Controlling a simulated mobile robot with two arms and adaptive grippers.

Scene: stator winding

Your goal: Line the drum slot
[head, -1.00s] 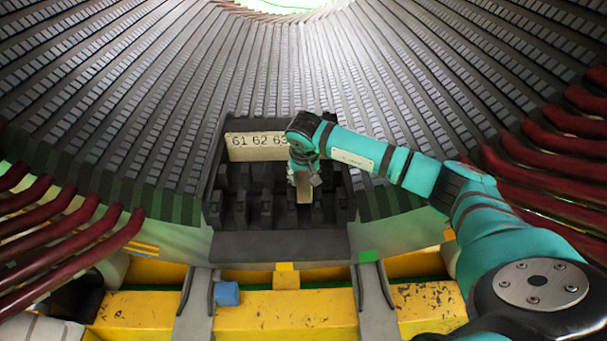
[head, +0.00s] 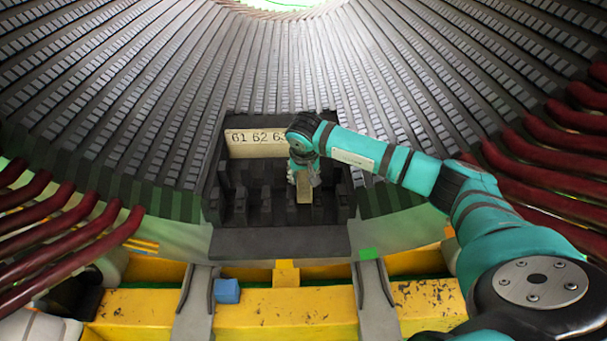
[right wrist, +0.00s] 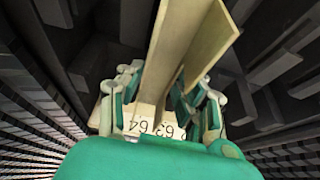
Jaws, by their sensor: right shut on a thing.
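My right gripper (head: 304,176) is shut on a beige slot liner (head: 304,188), in front of the dark slotted block (head: 237,213) at the drum's lower middle. In the right wrist view the liner (right wrist: 173,55) is a long folded strip, clamped between the finger pads of my right gripper (right wrist: 163,100) and sticking out beyond them. The drum (head: 140,110) has many narrow slots. A beige plate (head: 255,142) numbered 61, 62 and 63 sits behind; my arm covers its right end. I cannot tell whether the liner touches a slot. My left gripper is not in view.
Dark red bent coil ends (head: 75,250) stick out at the left, and more (head: 550,155) at the right. Below the drum is a yellow frame (head: 285,318) with grey supports, a blue block (head: 227,291) and a green patch (head: 368,254).

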